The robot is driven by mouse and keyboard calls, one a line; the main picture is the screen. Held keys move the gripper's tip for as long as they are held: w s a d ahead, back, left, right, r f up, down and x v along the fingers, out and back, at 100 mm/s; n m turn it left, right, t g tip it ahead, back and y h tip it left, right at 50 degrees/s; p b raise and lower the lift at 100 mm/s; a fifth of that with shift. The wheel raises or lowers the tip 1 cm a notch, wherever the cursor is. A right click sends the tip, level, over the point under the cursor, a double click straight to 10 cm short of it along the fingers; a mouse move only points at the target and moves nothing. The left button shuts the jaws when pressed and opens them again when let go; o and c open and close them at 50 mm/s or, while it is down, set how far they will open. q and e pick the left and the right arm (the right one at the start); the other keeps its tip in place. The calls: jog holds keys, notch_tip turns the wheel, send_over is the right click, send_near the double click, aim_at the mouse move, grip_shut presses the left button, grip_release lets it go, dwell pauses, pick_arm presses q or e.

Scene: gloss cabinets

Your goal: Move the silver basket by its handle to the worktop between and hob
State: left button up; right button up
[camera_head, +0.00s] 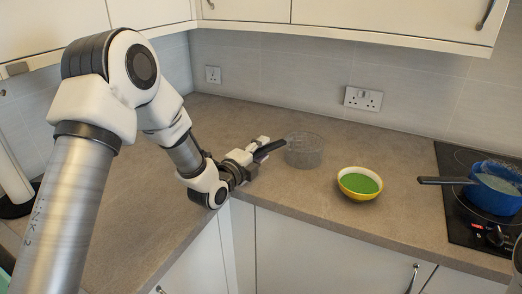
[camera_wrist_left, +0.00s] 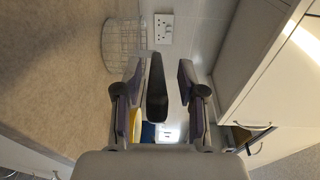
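The silver wire basket (camera_head: 304,151) stands upright on the worktop (camera_head: 265,198) near the corner, left of the bowl. Its black handle (camera_head: 271,148) points left toward my left gripper (camera_head: 256,152). In the left wrist view, the handle (camera_wrist_left: 157,90) lies between the two fingers of the left gripper (camera_wrist_left: 158,82), with a gap on each side. The gripper is open. The basket (camera_wrist_left: 123,42) shows beyond the fingers at the upper left. The hob (camera_head: 460,195) is at the right of the head view. My right gripper is not in view.
A yellow bowl (camera_head: 359,184) with green inside stands between basket and hob. A blue pan (camera_head: 495,188) on the hob has its handle sticking out left over the worktop. Bare worktop lies around the bowl. Wall cupboards (camera_head: 400,15) hang above; sockets (camera_head: 363,99) are on the wall.

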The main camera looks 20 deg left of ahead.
pick_arm(q)
jog(key=shift+w+f, duration=0.1)
jog(key=shift+f, duration=0.1)
jog(key=s+a+b, duration=0.1)
jog(key=s+b, duration=0.1)
jog(key=s, duration=1)
jog(key=shift+a+r, duration=0.35)
jog(key=shift+r, duration=0.1)
jog(key=shift+f, duration=0.1)
